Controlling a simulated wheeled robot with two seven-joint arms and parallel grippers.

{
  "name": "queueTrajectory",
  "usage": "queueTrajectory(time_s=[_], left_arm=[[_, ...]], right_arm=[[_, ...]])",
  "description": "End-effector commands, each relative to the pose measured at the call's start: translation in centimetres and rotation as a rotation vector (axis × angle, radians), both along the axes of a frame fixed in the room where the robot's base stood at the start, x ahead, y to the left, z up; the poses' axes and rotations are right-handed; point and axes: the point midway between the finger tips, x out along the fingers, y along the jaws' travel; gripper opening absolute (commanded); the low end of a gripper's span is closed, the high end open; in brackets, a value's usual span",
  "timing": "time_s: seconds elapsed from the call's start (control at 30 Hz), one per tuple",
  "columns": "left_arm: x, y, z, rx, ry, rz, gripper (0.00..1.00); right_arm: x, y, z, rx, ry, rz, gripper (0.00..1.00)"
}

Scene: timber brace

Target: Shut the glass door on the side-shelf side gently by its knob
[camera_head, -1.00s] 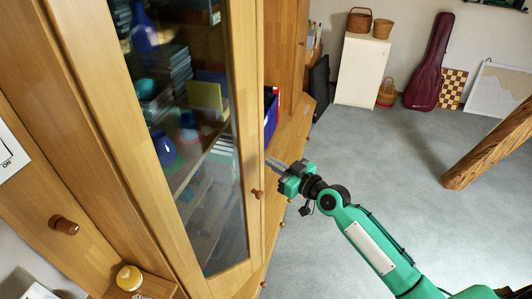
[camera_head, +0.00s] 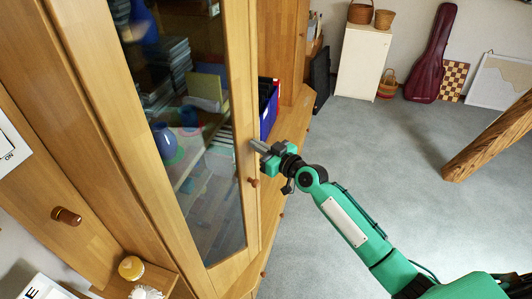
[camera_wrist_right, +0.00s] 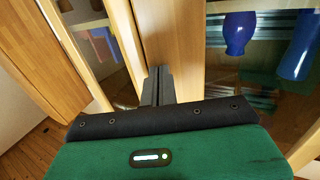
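The wooden-framed glass door (camera_head: 238,120) stands in the left half of the head view, its far edge beside the cabinet opening. Its small brown knob (camera_head: 254,182) is on that edge. My right gripper (camera_head: 260,148) is above the knob in the picture, its fingertips close to the door's edge and not around the knob. I cannot tell whether they touch the wood. In the right wrist view its fingers (camera_wrist_right: 157,86) lie close together with nothing seen between them, in front of a wooden upright (camera_wrist_right: 172,40). My left gripper is out of view.
Behind the glass are shelves with a blue vase (camera_head: 164,141) and stacked items. A blue binder (camera_head: 268,107) stands beyond the door edge. A small shelf with a yellow-topped jar (camera_head: 131,268) is at lower left. Grey floor (camera_head: 340,150) on the right is clear up to a timber beam (camera_head: 490,140).

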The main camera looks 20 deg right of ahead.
Motion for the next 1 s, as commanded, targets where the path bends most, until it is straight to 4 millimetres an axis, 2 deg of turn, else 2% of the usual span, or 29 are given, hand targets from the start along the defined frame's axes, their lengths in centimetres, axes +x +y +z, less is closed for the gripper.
queueTrajectory(time_s=[0.03,0.2,0.4,0.57,1.0], left_arm=[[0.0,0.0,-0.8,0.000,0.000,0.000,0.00],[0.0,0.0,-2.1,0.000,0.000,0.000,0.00],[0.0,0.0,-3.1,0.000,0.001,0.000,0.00],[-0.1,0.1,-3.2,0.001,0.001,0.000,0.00],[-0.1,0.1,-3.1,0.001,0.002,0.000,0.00]], right_arm=[[1.0,0.6,-0.3,0.001,-0.003,0.000,0.00],[3.7,2.6,-0.3,0.002,-0.003,0.001,0.00],[5.9,4.6,-0.2,0.001,-0.001,0.000,0.00],[6.5,5.1,0.1,0.001,-0.002,0.000,0.00],[6.6,5.2,0.6,0.006,-0.009,0.000,0.00]])
